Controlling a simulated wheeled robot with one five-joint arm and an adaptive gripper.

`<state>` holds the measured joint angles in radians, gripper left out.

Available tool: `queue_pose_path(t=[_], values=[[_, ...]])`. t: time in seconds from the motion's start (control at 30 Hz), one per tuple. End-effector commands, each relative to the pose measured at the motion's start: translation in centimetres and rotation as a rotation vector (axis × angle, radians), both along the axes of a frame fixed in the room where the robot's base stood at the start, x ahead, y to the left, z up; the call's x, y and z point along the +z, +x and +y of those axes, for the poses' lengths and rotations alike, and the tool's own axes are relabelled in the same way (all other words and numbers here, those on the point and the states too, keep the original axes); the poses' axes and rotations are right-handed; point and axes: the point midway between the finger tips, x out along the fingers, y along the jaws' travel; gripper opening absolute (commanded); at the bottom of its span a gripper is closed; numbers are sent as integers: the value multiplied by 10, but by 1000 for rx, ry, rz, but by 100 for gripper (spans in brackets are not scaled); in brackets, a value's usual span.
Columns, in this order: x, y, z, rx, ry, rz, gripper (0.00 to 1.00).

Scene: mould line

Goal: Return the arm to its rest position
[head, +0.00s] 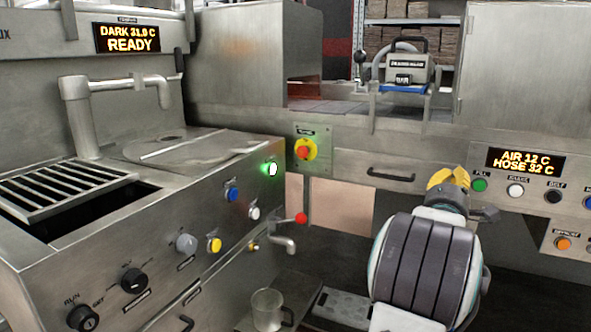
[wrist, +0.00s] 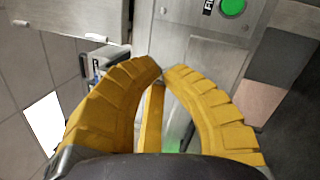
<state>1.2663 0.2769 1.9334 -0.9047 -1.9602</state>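My gripper (head: 449,180) shows at the right of the head view, above the dark, ribbed part of my arm, in front of the steel counter. In the wrist view my gripper (wrist: 163,71) has yellow ribbed fingers that curve inward, their tips almost meeting. A third yellow strip shows between them, and I see nothing held. The fingertips are partly hidden by my arm in the head view.
A steel machine (head: 150,250) with knobs and lit buttons stands at left. A control panel (head: 525,165) is right of my gripper. A device with a blue base (head: 404,75) stands on the back counter.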

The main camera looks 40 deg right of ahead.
Motion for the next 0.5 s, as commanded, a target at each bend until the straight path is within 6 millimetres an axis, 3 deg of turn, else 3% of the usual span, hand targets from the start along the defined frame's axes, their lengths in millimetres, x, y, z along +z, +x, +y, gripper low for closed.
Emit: queue_pose_path(t=[0.03, 0.2, 0.33, 0.5], values=[[26, 31, 19, 78, 74, -50, 0], [44, 109, 90, 282, 387, -206, 0], [54, 150, 156, 387, 641, -297, 0], [64, 178, 253, 453, 983, -375, 0]])
